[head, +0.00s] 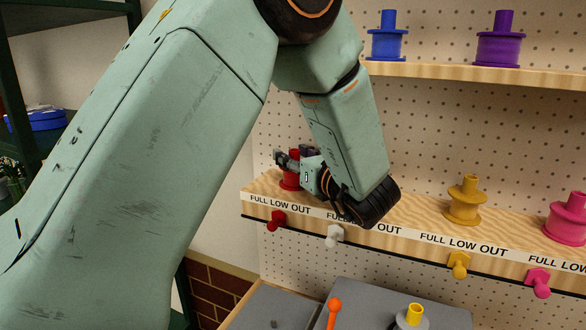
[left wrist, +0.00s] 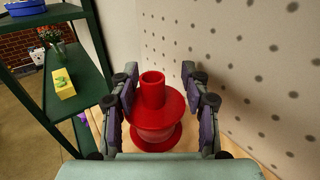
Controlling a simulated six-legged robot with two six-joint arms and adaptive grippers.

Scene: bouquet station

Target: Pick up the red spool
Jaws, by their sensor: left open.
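The red spool (head: 290,181) stands upright at the left end of the lower wooden shelf (head: 400,222), partly hidden by my left gripper (head: 294,158) in the head view. In the left wrist view the red spool (left wrist: 153,118) stands between the two open fingers of my left gripper (left wrist: 162,98). The fingers lie on either side of it, and I see a small gap on the right side. Whether the left finger touches it I cannot tell. My right gripper is not in view.
A yellow spool (head: 464,200) and a pink spool (head: 567,218) stand farther right on the lower shelf. Blue (head: 387,40) and purple (head: 499,43) spools stand on the upper shelf. A pegboard wall (left wrist: 260,70) rises close behind. Coloured sliders, including a red one (head: 277,220), hang along the shelf front.

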